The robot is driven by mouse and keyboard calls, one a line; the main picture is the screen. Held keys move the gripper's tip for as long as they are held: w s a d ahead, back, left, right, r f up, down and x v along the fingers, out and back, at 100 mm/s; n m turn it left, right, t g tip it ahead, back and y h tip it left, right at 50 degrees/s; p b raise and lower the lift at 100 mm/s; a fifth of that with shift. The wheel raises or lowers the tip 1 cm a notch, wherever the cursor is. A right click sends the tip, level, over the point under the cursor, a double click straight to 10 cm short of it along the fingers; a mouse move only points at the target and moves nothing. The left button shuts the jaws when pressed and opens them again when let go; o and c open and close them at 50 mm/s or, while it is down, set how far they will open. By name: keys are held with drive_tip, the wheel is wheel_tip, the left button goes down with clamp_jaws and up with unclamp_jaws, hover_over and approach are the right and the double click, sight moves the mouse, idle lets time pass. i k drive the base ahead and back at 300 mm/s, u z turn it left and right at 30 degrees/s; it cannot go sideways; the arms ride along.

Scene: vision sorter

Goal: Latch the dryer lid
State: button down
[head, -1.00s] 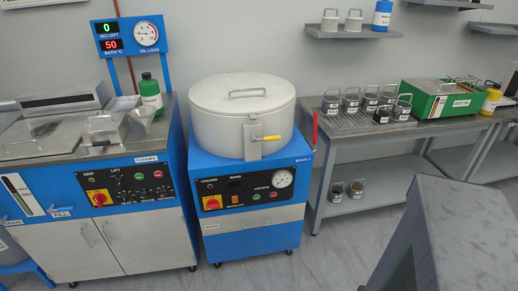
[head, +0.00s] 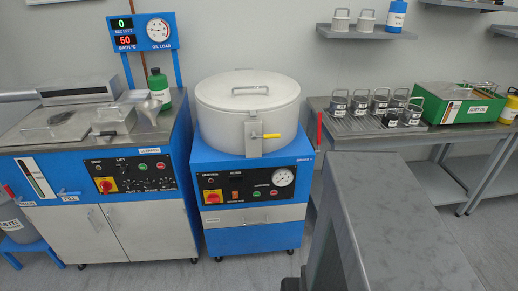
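The dryer (head: 250,190) is a blue cabinet with a round pale drum on top. Its lid (head: 225,92) is down on the drum and looks flat, with a bar handle on top. A latch plate (head: 254,146) hangs at the drum's front, just below the lid's rim. A yellow lever (head: 270,136) on it points sideways to the right, about level. Whether the latch is engaged cannot be told at this size. My gripper is not in view.
A blue cleaner cabinet (head: 90,160) stands close on the dryer's left. A grey bench (head: 320,104) with several tins and a green box (head: 455,102) stands on the right. A red upright piece (head: 319,130) is near its left end. Floor shows before the dryer.

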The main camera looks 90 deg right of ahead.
sight(274, 135)
drive_tip(key=u, duration=0.15)
drive_tip(key=i, duration=1.05)
drive_tip(key=u, duration=1.15)
drive_tip(key=k, duration=0.1)
drive_tip(key=z, duration=3.25)
